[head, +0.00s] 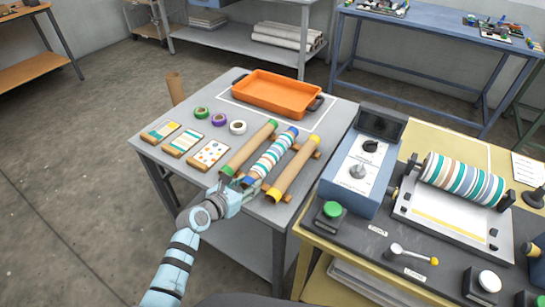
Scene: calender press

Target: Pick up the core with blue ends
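The core with blue ends (271,157) is the middle one of three rolls lying on the grey table. It is wrapped in teal, white and tan stripes, and its far blue end shows clearly. A plain brown core with green ends (250,147) lies to its left and one with yellow ends (292,170) to its right. My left gripper (236,181) is at the near ends of the green-ended and blue-ended cores. Its fingers are small and partly merge with these ends, so I cannot tell its opening or contact. My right gripper is not in view.
An orange tray (277,90) stands at the back of the grey table (334,117). Tape rolls (219,119) and sample cards (187,140) lie to the left. A blue control box (352,175) and a press with a striped roller (462,180) stand close on the right.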

